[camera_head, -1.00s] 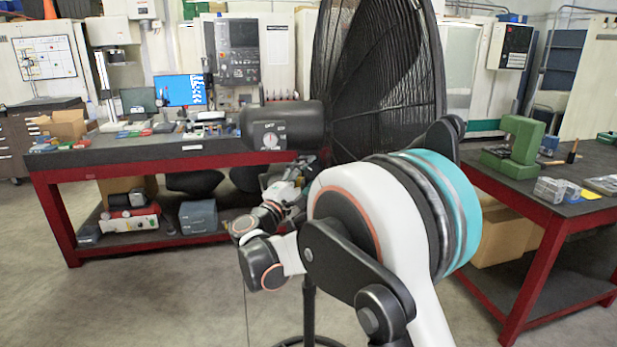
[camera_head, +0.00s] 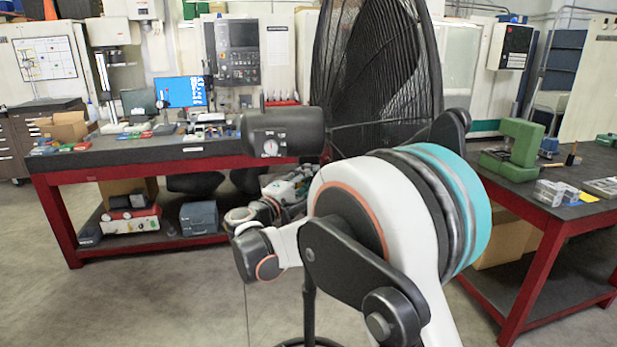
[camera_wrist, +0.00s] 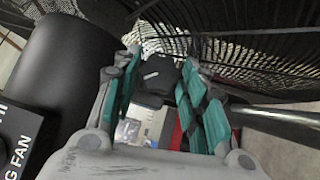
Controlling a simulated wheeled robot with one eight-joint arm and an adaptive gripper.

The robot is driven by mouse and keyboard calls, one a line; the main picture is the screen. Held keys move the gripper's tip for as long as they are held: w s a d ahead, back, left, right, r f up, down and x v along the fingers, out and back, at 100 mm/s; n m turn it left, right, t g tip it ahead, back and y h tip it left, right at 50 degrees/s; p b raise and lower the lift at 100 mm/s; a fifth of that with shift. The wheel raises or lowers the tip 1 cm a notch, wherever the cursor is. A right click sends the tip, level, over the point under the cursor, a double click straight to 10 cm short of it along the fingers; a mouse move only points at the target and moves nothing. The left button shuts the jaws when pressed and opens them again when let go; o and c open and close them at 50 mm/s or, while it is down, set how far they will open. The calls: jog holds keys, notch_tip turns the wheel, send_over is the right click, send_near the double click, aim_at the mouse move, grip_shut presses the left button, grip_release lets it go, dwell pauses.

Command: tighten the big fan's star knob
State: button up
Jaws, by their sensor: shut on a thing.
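The big fan's dark cage (camera_head: 375,85) stands behind my arm in the head view, with its black motor housing (camera_head: 300,130) on the left. The housing, with a lettered plate (camera_wrist: 18,145), also fills the left of the wrist view. My gripper (camera_wrist: 161,70) has its teal-padded fingers on either side of the small dark star knob (camera_wrist: 158,76), shut on it near the cage. The knob's lobes are partly hidden by the fingers. In the head view my arm hides the knob and fingertips.
A red-framed bench (camera_head: 130,160) with a monitor and small parts stands behind on the left. Another red-framed bench (camera_head: 540,220) stands at the right. A thin metal rod (camera_wrist: 280,115) runs right of my fingers. Floor at the front left is clear.

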jog(key=shift+d+r+m+g+y+p, duration=0.1)
jog(key=shift+r+m+g+y+p, duration=0.2)
jog(key=shift+m+g+y+p, duration=1.05)
jog(key=shift+d+r+m+g+y+p, duration=0.1)
jog(key=shift+r+m+g+y+p, duration=0.15)
jog(key=shift+m+g+y+p, duration=0.85)
jog(key=shift+t+h+p, duration=0.25)
jog(key=shift+h+p, duration=0.1)
jog(key=shift+p, duration=0.2)
jog(key=o, duration=1.1)
jog(key=shift+c, duration=0.2)
jog(key=shift+a, duration=0.1)
jog(key=shift+f, duration=0.1)
